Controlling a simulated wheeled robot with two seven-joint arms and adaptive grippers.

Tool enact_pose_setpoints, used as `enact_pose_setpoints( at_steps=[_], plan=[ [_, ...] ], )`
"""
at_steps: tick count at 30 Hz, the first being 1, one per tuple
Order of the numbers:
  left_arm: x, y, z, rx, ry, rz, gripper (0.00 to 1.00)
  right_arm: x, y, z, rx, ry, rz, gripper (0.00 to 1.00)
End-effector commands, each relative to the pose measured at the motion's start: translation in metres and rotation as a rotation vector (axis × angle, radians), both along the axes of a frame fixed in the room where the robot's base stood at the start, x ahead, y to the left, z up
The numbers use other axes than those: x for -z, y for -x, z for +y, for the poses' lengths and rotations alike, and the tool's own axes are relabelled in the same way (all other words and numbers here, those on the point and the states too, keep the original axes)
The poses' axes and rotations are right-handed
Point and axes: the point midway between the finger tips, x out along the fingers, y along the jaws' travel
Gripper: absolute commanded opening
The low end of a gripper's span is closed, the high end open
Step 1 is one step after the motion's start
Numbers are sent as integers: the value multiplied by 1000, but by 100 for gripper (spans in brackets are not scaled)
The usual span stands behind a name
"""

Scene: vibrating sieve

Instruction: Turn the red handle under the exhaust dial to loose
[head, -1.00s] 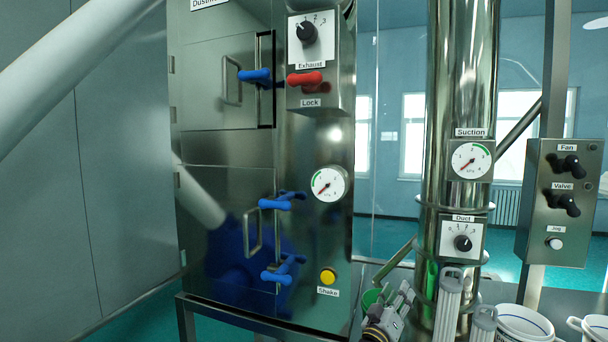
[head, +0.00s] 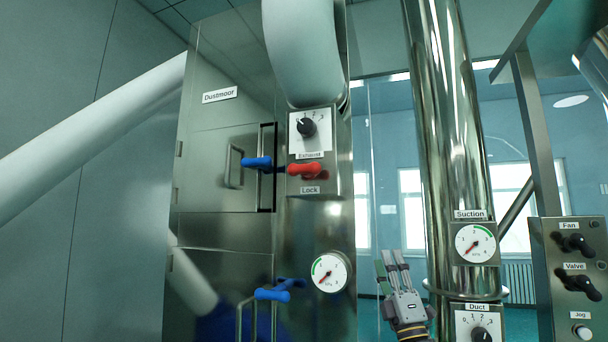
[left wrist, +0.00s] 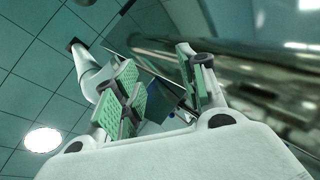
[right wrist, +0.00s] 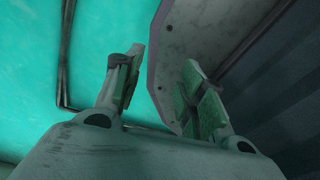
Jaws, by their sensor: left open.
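The red handle (head: 304,170) sits under the exhaust dial (head: 307,127) on a metal box on the cabinet front, lying roughly level above the label "Lock". My left gripper (head: 390,262) points upward at the lower middle of the head view, right of and below the red handle and well apart from it. Its green-padded fingers also show spread and empty in the left wrist view (left wrist: 155,90). My right gripper (right wrist: 160,85) shows only in its own wrist view, with its padded fingers apart and nothing between them.
Blue latches (head: 257,162) hold the cabinet (head: 220,225) doors left of the red handle. A pressure gauge (head: 330,271) is below it. A shiny vertical pipe (head: 450,130) stands right of my left gripper. A switch box (head: 570,275) is at the far right.

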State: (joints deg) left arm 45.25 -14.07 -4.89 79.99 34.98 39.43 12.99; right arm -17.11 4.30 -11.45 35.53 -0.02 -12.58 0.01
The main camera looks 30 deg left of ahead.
Motion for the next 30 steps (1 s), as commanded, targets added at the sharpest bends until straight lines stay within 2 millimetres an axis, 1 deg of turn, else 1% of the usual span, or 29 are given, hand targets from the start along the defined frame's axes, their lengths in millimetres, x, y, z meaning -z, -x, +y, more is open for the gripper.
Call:
enact_pose_setpoints(
  at_steps=[1,6,15,20,24,30],
  plan=[
    [-15,6,2,-3,34,-41,42,0,0,-2,-1,2,1,40],
    [-55,27,11,-16,152,-171,42,-1,0,-9,-3,10,0,40],
    [-111,69,23,-34,365,-387,42,-3,0,-14,-5,15,1,40],
    [-135,92,26,-42,479,-494,42,-3,0,-12,-4,13,1,40],
    [-152,113,26,-49,579,-583,42,-4,1,-7,-1,7,2,40],
    [-170,139,24,-58,710,-690,42,-4,1,4,2,-5,1,40]
  ],
)
